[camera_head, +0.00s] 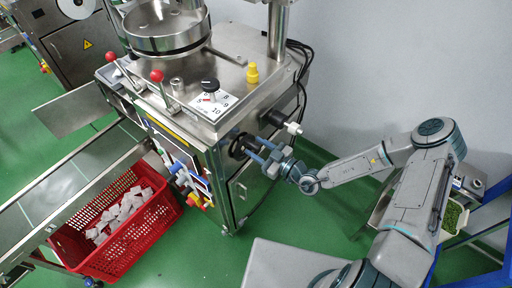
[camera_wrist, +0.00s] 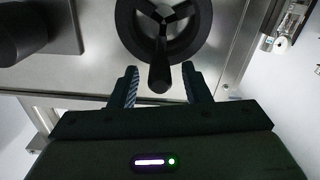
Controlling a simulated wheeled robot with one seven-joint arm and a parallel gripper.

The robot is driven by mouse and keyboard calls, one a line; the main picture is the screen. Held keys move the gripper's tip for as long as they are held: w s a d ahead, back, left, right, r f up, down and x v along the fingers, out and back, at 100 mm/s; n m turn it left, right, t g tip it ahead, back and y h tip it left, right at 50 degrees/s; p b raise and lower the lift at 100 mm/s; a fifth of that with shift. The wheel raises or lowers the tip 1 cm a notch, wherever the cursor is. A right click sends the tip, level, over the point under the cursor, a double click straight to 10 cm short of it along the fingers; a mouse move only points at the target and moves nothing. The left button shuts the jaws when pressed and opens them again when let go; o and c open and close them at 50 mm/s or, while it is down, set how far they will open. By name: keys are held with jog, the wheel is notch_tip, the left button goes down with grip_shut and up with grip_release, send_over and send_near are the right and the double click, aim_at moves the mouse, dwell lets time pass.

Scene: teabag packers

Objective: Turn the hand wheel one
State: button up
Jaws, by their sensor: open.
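The hand wheel is a black spoked wheel (camera_wrist: 191,40) on the steel side of the machine, with a black handle (camera_wrist: 159,75) sticking out from its lower rim. In the head view the wheel (camera_head: 238,146) is small and partly hidden by my gripper. My gripper (camera_wrist: 160,82) is open, its two fingers on either side of the handle with gaps showing. I cannot tell how deep the handle sits between them. In the head view my gripper (camera_head: 256,150) reaches the machine's side from the right.
A black knob (camera_wrist: 22,32) is left of the wheel in the wrist view. A clear fitting (camera_wrist: 287,28) is at the upper right. A red crate (camera_head: 110,232) with white teabags stands below the chute. Green floor (camera_head: 200,262) is clear in front.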

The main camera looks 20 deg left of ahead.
jog(key=b+v, duration=0.3)
jog(key=v, duration=1)
